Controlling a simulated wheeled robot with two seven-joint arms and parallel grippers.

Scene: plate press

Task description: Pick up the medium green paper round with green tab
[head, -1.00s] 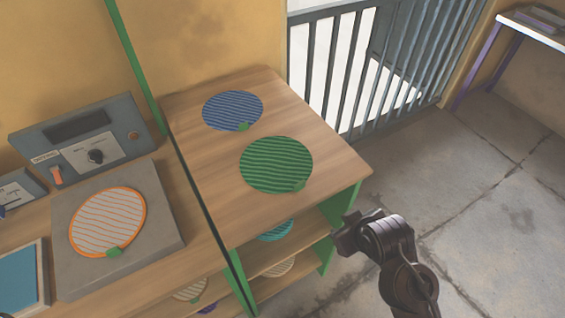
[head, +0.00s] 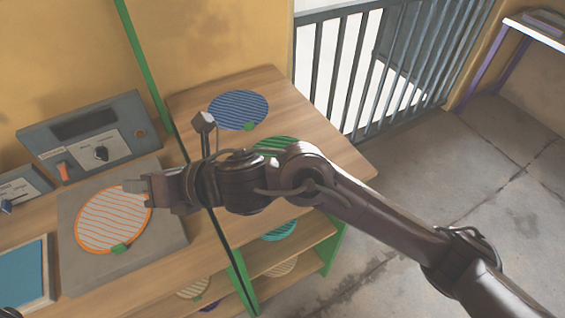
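The green striped paper round (head: 276,143) lies on the wooden shelf top (head: 190,100). Only its far edge shows above my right arm; its green tab is hidden behind the arm. My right gripper (head: 136,190) points left, over the right edge of an orange-rimmed striped round (head: 105,222) with a green tab, which lies on the grey press plate (head: 172,240). The gripper is well to the left of the green round. Its fingers are seen side-on, so their opening is unclear, as is any contact.
A blue striped round (head: 238,109) with a green tab lies behind the green one. A teal round (head: 279,229) and paler rounds are on the lower shelves. A grey control box (head: 90,135) stands behind the press plate. A barred gate (head: 350,75) is at the back.

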